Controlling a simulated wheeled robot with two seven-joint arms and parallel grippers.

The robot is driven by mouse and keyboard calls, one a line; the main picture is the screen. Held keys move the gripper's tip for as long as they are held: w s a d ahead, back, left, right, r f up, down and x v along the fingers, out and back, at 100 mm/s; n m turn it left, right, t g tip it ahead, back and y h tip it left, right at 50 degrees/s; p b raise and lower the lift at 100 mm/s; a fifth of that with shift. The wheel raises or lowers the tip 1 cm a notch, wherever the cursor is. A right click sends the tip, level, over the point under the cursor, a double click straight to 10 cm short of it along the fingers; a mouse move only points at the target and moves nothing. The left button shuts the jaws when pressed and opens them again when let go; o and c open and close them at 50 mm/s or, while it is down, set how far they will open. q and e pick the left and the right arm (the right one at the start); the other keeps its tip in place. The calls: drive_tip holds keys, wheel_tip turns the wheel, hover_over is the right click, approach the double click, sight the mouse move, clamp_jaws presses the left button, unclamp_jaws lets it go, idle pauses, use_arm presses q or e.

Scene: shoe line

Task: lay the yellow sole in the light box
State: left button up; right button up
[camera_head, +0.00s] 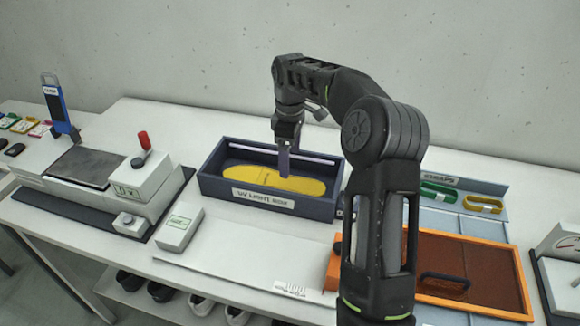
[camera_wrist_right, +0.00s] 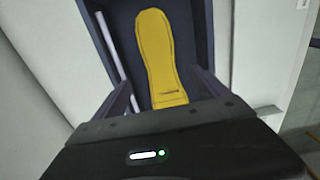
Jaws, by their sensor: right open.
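The yellow sole (camera_head: 262,180) lies flat inside the dark blue UV light box (camera_head: 215,187), lengthwise along it. In the right wrist view the sole (camera_wrist_right: 158,55) also lies on the floor of the light box (camera_wrist_right: 207,45), beside a pale light tube. My right gripper (camera_head: 284,170) is above the sole, pointing down into the box, with its fingers near the sole's middle. In the right wrist view its fingers (camera_wrist_right: 165,100) stand apart on both sides of the sole's near end, with nothing held between them. My left gripper is not in view.
A white press with a red-knobbed lever (camera_head: 144,141) stands left of the box. A small white box (camera_head: 180,228) sits in front. An orange tray (camera_head: 470,243) and a blue rack with green and yellow straps (camera_head: 437,192) are at right.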

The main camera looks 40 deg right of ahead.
drive_tip(key=shift+r, duration=1.7)
drive_tip(key=shift+a+f, duration=0.1)
